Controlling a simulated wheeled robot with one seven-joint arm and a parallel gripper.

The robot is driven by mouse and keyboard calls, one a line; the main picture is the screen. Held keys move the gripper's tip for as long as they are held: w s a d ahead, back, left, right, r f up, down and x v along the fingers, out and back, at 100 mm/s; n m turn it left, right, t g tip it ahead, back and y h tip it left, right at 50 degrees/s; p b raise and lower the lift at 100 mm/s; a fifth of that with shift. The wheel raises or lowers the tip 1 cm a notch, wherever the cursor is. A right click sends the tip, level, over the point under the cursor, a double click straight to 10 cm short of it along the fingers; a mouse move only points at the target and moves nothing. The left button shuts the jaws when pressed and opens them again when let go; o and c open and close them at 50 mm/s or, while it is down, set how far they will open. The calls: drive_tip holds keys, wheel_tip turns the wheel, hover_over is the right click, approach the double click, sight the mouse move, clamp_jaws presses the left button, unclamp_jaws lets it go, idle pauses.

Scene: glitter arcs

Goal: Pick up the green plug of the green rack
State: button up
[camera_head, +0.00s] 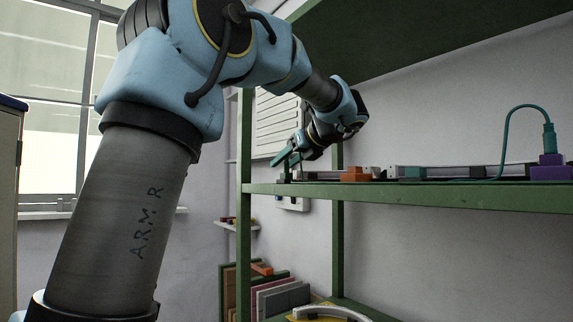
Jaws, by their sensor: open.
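A teal-green plug (549,138) stands upright at the right end of the shelf. Its lower end is at a purple block (551,168), and a thin green cable arcs from its top down to the shelf. The green rack (466,198) carries this shelf on green posts. My gripper (284,162) is open at the left end of the shelf, just above its surface, far to the left of the plug. Its fingers look teal and small, and I cannot see anything between them.
An orange block (357,174), a teal block (413,173) and grey bars lie along the shelf between my gripper and the plug. A dark green upper shelf (420,40) overhangs. Boards (280,298) stand below. My arm fills the left foreground.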

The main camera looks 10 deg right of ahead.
clamp_jaws()
idle(0.4)
